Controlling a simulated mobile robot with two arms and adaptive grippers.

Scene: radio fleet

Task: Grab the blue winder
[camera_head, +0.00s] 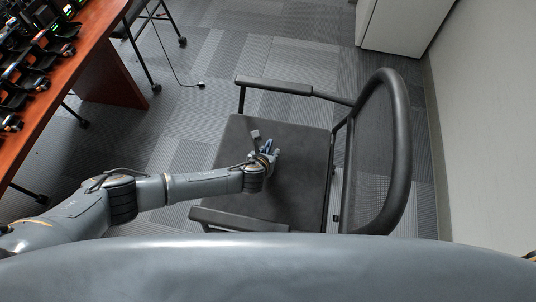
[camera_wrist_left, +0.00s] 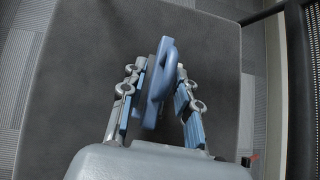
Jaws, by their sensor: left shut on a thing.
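The blue winder (camera_wrist_left: 157,82) is a blue frame with a rounded loop at its far end. In the left wrist view it sits between the two fingers of my left gripper (camera_wrist_left: 160,95), which is shut on it. In the head view my left gripper (camera_head: 270,155) is over the dark seat of the chair (camera_head: 235,150), with a bit of blue of the winder showing at the fingers. I cannot tell whether the winder touches the seat. My right gripper is not in view.
The black chair has armrests (camera_head: 275,86) and a curved backrest (camera_head: 400,150) on the right. A reddish wooden table (camera_head: 75,65) with several radios stands at the upper left. A white cabinet (camera_head: 405,25) stands at the back, a wall at the right. Carpet between table and chair is mostly clear.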

